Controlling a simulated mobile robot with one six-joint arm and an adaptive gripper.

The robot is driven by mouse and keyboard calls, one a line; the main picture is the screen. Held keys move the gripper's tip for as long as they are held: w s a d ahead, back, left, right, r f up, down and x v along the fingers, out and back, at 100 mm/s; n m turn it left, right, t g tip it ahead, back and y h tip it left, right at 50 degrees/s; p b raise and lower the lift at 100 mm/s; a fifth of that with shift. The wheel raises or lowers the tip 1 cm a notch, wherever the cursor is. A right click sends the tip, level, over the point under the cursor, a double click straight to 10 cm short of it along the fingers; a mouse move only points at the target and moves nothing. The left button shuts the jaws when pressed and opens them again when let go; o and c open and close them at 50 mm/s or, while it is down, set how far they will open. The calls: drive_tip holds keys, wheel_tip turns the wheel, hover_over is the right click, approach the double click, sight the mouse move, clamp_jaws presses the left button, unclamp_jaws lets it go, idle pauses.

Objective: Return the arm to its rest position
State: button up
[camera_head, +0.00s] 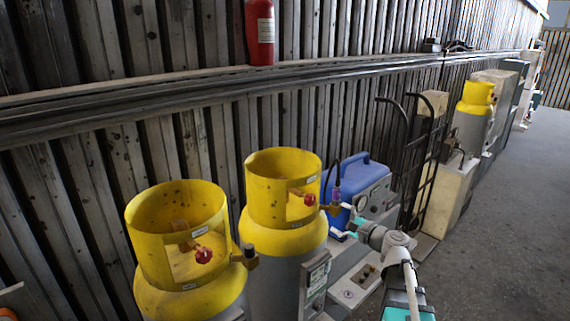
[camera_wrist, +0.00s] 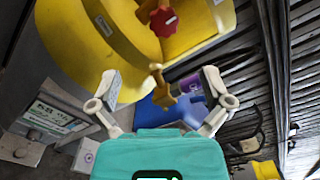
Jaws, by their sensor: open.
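My gripper (camera_head: 343,220) is at the brass outlet fitting (camera_head: 331,210) of the second yellow-topped gas cylinder (camera_head: 284,232). In the wrist view my gripper (camera_wrist: 162,78) has its two grey fingers spread wide. The brass fitting (camera_wrist: 157,86) and a purple hose end (camera_wrist: 189,84) show between them, and I see no finger closed on either. The cylinder's red valve knob (camera_wrist: 163,21) is just beyond. In the head view a dark hose rises from the purple hose end (camera_head: 336,193) toward the blue unit. Exact contact between fingers and fitting cannot be told.
Another yellow-topped cylinder (camera_head: 180,250) stands at the front left. A blue unit (camera_head: 358,185) and a black hand truck (camera_head: 420,165) stand behind my gripper, along the ribbed wall. A red extinguisher (camera_head: 260,32) is above. Grey floor (camera_head: 500,230) at the right is clear.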

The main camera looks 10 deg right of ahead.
drive_tip(key=s+a+f+n+g+h+b, duration=0.1)
drive_tip(key=s+a+f+n+g+b, duration=0.15)
drive_tip(key=a+f+n+g, duration=0.35)
drive_tip(key=s+a+f+n+g+h+b, duration=0.15)
drive_tip(key=s+a+f+n, duration=0.25)
drive_tip(key=f, duration=0.4)
drive_tip(key=s+d+f+n+g+h+b, duration=0.2)
drive_tip(key=s+f+n+g+h, duration=0.5)
drive_tip(key=s+f, duration=0.4)
drive_tip(key=shift+s+f+n+h+b, duration=0.3)
drive_tip(key=shift+s+f+h+b, duration=0.15)
drive_tip(key=shift+b, duration=0.25)
